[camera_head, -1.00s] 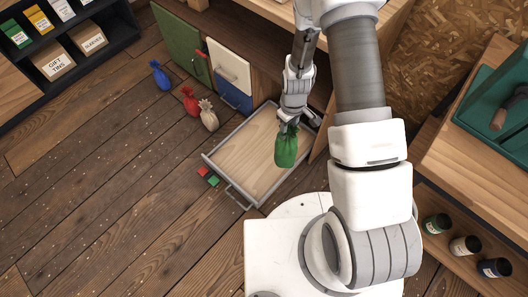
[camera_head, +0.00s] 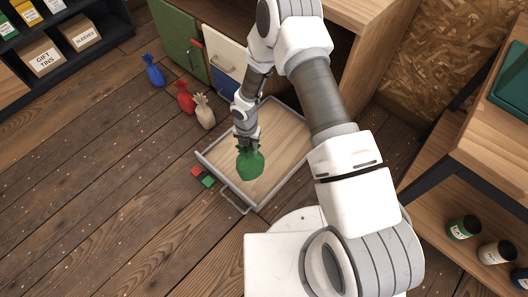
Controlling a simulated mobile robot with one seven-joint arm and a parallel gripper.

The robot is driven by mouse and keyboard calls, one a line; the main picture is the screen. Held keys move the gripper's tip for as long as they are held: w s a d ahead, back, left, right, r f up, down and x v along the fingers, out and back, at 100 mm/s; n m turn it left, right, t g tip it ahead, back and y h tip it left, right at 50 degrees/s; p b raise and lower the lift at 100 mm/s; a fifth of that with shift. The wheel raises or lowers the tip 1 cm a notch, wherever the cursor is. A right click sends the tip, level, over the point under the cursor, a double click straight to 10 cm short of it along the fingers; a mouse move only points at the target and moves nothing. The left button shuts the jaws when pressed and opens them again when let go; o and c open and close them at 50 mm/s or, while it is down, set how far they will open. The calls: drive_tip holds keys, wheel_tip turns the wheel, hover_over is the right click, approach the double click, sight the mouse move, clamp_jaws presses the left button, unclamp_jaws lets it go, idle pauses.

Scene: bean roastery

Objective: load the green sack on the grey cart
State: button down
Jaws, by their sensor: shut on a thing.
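The green sack (camera_head: 250,163) hangs upright from my gripper (camera_head: 246,143), which is shut on its gathered neck. The sack shows over the left middle of the grey cart (camera_head: 278,186), a low tray with a wooden bed, grey rim and a handle at the near end. I cannot tell whether the sack's bottom touches the bed. The rest of the cart's bed is bare; my arm hides part of its right side.
A blue sack (camera_head: 154,71), a red sack (camera_head: 185,97) and a beige sack (camera_head: 204,112) stand on the floor left of the cart. Small red and green blocks (camera_head: 208,181) lie by its left rim. A cabinet (camera_head: 181,41) stands behind.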

drive_tip(key=f+n, duration=0.1)
drive_tip(key=a+f+n+b, duration=0.1)
drive_tip(key=f+n, duration=0.1)
drive_tip(key=shift+w+a, duration=0.25)
drive_tip(key=shift+a, duration=0.1)
drive_tip(key=shift+w+f, duration=0.1)
drive_tip(key=shift+f, duration=0.1)
drive_tip(key=w+d+f+b, duration=0.6)
drive_tip(key=w+d+f, duration=0.2)
drive_tip(key=f, duration=0.2)
drive_tip(key=shift+f+b, duration=0.3)
drive_tip(key=shift+f, duration=0.15)
drive_tip(key=shift+c, duration=2.2)
unclamp_jaws()
drive_tip(key=shift+f, duration=0.1)
